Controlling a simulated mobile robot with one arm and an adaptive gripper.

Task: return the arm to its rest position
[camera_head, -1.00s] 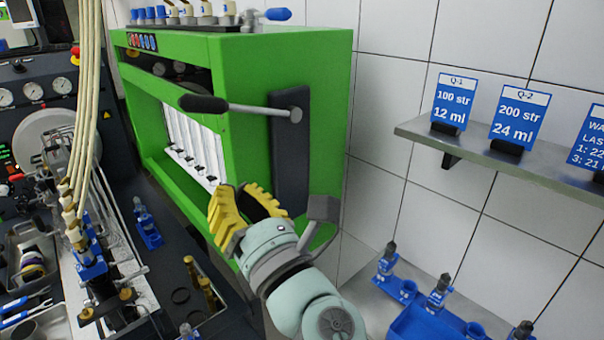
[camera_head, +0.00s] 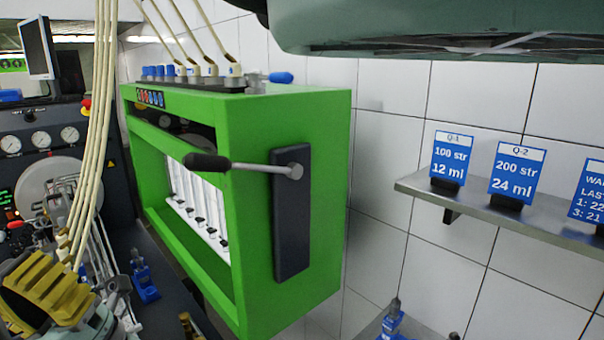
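My gripper (camera_head: 48,296), with yellow ribbed fingers on a pale grey-green wrist, is at the lower left corner of the head view. It is in front of the left bench and partly cut off by the frame edge. I cannot see the gap between its fingertips clearly, and I see no object held in it. A large pale green-grey link of my arm (camera_head: 430,25) fills the top right. The gripper is well apart from the green cabinet (camera_head: 290,115) and its black-knobbed lever (camera_head: 240,165).
A metal shelf (camera_head: 500,215) with blue cards (camera_head: 450,160) juts from the tiled wall at right. Pale hoses (camera_head: 95,130) hang at left near the gauge panel (camera_head: 40,140). A blue fixture (camera_head: 145,275) stands on the dark bench. Open space lies right of the cabinet.

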